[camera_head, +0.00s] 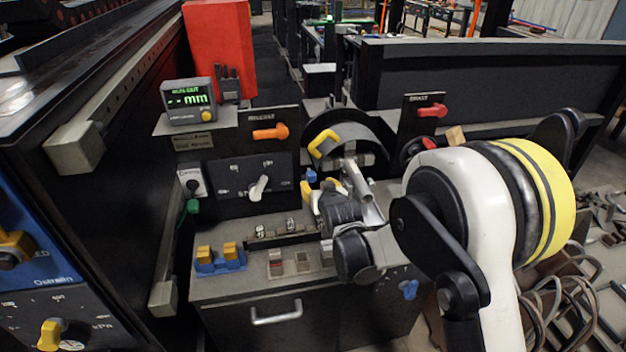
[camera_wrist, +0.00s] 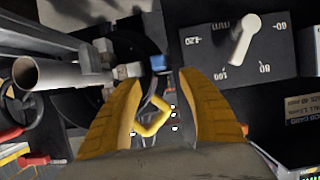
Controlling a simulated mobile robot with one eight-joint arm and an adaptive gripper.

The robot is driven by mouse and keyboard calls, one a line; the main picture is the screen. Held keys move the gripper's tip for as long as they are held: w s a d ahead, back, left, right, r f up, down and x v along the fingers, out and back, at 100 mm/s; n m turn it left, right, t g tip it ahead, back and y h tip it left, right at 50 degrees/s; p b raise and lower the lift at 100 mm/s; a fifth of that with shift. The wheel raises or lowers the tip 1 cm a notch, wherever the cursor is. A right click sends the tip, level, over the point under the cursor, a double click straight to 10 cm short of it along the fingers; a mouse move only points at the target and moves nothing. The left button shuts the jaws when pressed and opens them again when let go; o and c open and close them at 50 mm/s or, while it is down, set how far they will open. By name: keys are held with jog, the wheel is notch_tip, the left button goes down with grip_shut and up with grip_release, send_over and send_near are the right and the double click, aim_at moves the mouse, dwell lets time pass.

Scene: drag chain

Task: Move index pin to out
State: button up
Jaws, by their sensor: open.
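No part is labelled index pin legibly, so I cannot tell for sure which it is. A small blue knob (camera_head: 310,176) sits at the left side of a dark round drum (camera_head: 352,134). In the wrist view the blue knob (camera_wrist: 160,63) shows just beyond my fingertips. A yellow bent handle (camera_head: 324,143) stands on the drum's upper left. A yellow bent part (camera_wrist: 152,120) also shows between my fingers in the wrist view. My gripper (camera_head: 313,196) is open and empty, close to the blue knob; its yellow fingers (camera_wrist: 158,84) point towards it. My wrist hides the bench part behind it.
A white lever (camera_head: 259,187) on a millimetre-scale panel stands left of my gripper. An orange handle (camera_head: 270,132) is above it, and a red brake handle (camera_head: 433,110) is right of the drum.

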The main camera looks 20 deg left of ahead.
aim_at(313, 177)
jog(key=b+x, duration=0.3)
jog(key=x, duration=0.7)
jog(key=shift+w+f, duration=0.1)
jog(key=shift+w, duration=0.05)
jog(key=shift+d, duration=0.1)
grip_shut()
